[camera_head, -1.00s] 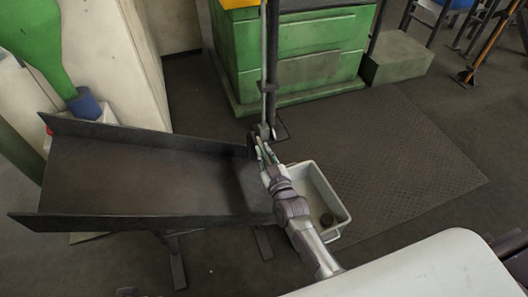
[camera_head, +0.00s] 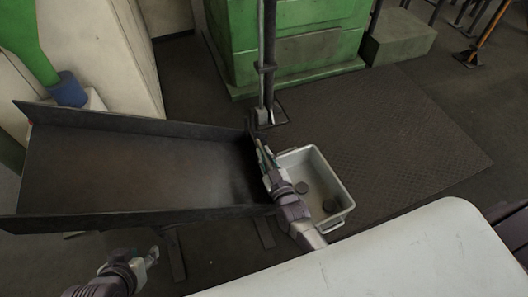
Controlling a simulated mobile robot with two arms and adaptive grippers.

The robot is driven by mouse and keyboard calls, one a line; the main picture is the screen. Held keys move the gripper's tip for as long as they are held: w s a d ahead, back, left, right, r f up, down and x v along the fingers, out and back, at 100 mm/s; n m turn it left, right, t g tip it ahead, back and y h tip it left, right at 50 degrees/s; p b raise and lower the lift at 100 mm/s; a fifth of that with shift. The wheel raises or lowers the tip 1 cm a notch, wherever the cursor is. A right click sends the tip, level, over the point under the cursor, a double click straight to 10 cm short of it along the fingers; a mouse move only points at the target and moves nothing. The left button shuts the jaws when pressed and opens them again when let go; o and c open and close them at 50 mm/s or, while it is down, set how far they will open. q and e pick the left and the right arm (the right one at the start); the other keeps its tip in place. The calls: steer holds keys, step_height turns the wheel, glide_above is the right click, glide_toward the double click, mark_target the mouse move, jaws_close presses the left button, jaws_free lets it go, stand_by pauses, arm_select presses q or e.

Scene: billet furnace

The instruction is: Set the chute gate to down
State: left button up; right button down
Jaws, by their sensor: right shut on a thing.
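The dark chute (camera_head: 130,170) slopes across the left of the head view, its lower end at the right. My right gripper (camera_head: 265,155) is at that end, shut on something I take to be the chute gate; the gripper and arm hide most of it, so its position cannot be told. My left gripper (camera_head: 150,257) is low in the view, below the chute and apart from it; its fingers are too small to judge.
A white bin (camera_head: 338,185) with two dark round pieces stands on the floor right of the chute end. A dark post (camera_head: 266,60) rises behind the gripper, before a green machine (camera_head: 300,45). The textured floor plate (camera_head: 410,140) is clear.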

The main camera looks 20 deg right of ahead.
steer(key=shift+s+f, duration=0.1)
steer(key=shift+f, duration=0.15)
steer(key=c, duration=1.2)
jaws_free()
steer(key=shift+r, duration=0.2)
step_height(320, 180, up, 10)
steer(key=shift+f, duration=0.15)
